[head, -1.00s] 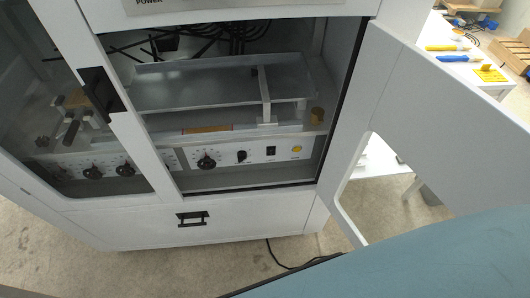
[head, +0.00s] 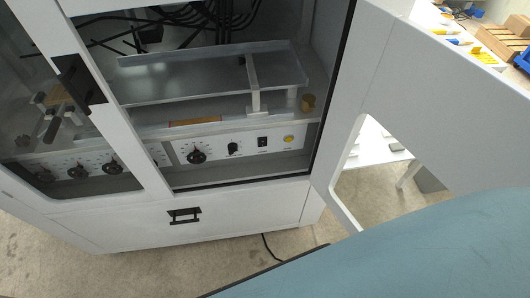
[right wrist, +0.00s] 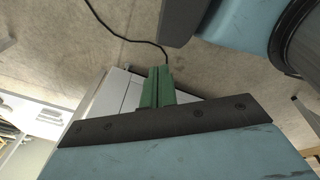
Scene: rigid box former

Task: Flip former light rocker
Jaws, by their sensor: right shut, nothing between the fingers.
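The former (head: 130,222) is a white cabinet with its right-hand door open. Inside, a white control panel (head: 222,149) carries a row of controls. My right gripper's green fingers (right wrist: 158,86) are shut and empty in the right wrist view, pointing toward the white cabinet side and floor. The rocker is not visible there. My left gripper is not in view.
The open door (head: 415,110), with a window cut-out, stands to the right of the opening. A metal tray (head: 200,82) lies above the panel. The drawer handle (head: 184,215) is below. A black cable (head: 268,246) runs on the floor. A table with tools stands behind the door.

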